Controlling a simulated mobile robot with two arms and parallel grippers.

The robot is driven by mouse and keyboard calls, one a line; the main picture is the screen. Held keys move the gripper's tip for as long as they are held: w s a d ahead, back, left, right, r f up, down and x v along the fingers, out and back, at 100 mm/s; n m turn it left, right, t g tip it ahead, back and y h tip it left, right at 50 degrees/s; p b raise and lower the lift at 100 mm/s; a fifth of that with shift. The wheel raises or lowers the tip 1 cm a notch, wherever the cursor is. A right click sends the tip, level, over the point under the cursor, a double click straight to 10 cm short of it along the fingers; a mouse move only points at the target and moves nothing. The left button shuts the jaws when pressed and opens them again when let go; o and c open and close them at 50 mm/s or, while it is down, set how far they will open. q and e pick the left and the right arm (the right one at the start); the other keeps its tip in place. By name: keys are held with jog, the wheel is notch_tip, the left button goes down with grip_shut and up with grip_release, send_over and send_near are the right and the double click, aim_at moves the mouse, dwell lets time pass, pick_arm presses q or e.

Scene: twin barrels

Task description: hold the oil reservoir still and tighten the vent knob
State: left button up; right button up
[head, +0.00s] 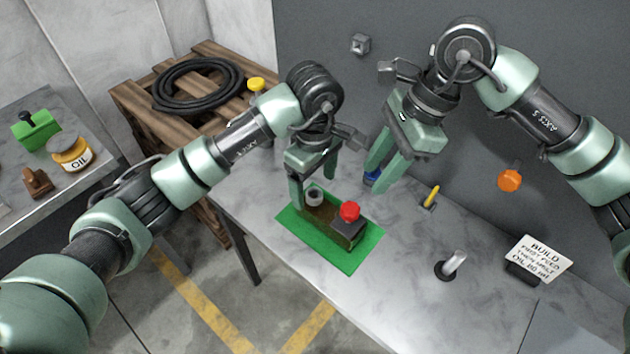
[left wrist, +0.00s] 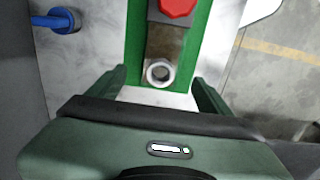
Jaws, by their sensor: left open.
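A low brown-and-grey block (head: 324,214), which looks like the oil reservoir, sits on a green plate (head: 345,263) on the grey table. It bears a pale ring-shaped neck (head: 313,195) at its left end and a red knob (head: 349,211), apparently the vent knob, on a dark housing at its right end. My left gripper (head: 314,190) is open around or just above the neck; contact cannot be told. In the left wrist view the neck (left wrist: 159,72) lies between the fingertips, with the red knob (left wrist: 177,7) beyond. My right gripper (head: 379,182) is open and empty, above the table right of the knob.
A blue part (head: 372,176), a yellow handle (head: 430,196), a metal lever (head: 452,264) and a sign (head: 540,258) stand on the table. An orange knob (head: 509,180) is on the dark wall. An oil jar (head: 70,153) stands on the left bench.

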aim_at(314, 204)
pick_arm(q)
notch_tip(314, 204, down, 7)
jog(key=shift+f, duration=0.2)
dwell(0.3)
jog(key=c, duration=1.7)
